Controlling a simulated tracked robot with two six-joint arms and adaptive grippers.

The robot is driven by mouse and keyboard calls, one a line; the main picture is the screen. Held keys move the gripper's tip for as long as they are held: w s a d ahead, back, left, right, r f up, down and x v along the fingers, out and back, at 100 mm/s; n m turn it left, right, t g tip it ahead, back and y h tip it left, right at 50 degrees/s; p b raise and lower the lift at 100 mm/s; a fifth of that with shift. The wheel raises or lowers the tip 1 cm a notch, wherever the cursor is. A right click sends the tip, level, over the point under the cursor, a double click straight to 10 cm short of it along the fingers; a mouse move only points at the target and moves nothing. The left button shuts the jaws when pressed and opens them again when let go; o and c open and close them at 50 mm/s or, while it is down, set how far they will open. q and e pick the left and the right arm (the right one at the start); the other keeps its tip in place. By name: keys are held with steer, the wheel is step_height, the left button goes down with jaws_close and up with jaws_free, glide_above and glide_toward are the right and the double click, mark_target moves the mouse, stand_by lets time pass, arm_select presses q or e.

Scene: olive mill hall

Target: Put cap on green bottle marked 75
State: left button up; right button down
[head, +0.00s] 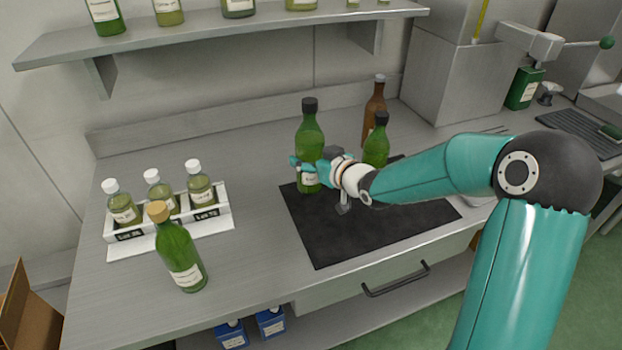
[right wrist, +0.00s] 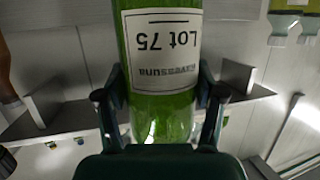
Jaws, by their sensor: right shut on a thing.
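The green bottle marked 75 (head: 309,147) is upright at the back left of the black mat (head: 345,228). A black cap (head: 310,104) shows at its top. My right gripper (head: 309,168) is shut on the lower part of this bottle. In the right wrist view, both fingers are against the sides of the bottle (right wrist: 164,100), and its label reads "Lot 75", upside down. Its neck is outside that view. I cannot tell whether its base rests on the mat or is slightly raised. My left gripper is not in view.
Another green bottle (head: 376,145) and a brown bottle (head: 374,108) stand close to the right. A white rack (head: 226,207) with small white-capped bottles is at left. A cork-topped green bottle (head: 178,250) stands before it. The wall shelf (head: 190,34) overhangs the back.

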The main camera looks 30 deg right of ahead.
mark_target(310, 178)
steer(key=shift+f, duration=1.05)
step_height(310, 178, down, 4)
steer(key=shift+d+r, duration=0.1)
steer(key=shift+f, duration=0.25)
steer(key=shift+c, duration=0.7)
jaws_free()
steer(key=shift+s, duration=0.1)
